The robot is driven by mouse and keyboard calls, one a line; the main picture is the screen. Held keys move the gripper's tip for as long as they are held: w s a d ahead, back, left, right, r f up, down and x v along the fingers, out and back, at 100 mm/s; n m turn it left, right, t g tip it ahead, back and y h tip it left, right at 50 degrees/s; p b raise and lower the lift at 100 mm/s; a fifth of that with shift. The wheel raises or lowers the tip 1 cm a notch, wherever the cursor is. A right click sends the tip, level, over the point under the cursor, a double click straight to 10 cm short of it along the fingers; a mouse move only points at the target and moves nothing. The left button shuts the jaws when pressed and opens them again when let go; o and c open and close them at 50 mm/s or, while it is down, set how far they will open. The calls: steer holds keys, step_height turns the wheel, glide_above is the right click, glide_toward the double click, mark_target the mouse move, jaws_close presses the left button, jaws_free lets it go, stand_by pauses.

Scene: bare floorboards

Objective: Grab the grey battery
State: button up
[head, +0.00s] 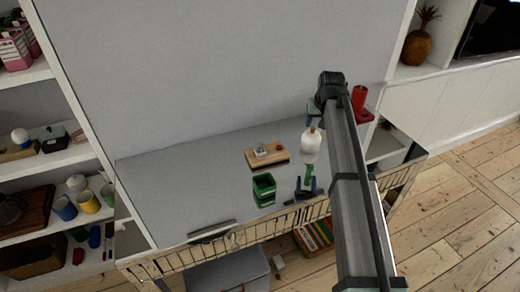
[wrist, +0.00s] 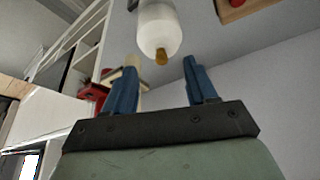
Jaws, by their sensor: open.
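I cannot make out a grey battery for sure. A small grey item (head: 260,151) on the wooden board (head: 252,163), left of a small red piece (head: 279,148), may be it, but it is too small to tell. The wrist view shows only a corner of the board (wrist: 231,14) with the red piece, and no grey item. My gripper (wrist: 161,70) is open in the wrist view, its two blue fingers apart with nothing held between them. A white bottle (wrist: 158,25) appears beyond the fingertips. In the head view my gripper is hard to make out near my arm.
The white bottle (head: 311,142) stands right of the board on the grey tabletop (head: 190,185). A red item (head: 360,98) stands at the back right. Shelves flank the left.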

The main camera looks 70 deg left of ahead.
mark_target(260, 144)
steer(key=s+r+n+g, duration=0.1)
steer(key=s+r+n, duration=0.1)
steer(key=s, duration=0.7)
steer(key=s+r+n+g, duration=0.1)
steer(key=s+r+n, duration=0.15)
steer(key=s, duration=0.55)
steer(key=shift+n+y, duration=0.3)
steer(key=shift+n, duration=0.65)
steer(key=x, duration=0.4)
steer(key=s+x, duration=0.1)
steer(key=x, duration=0.9)
steer(key=shift+s+r, duration=0.1)
steer(key=shift+s, duration=0.3)
steer(key=shift+d, duration=0.1)
steer(key=shift+c, duration=0.4)
jaws_close()
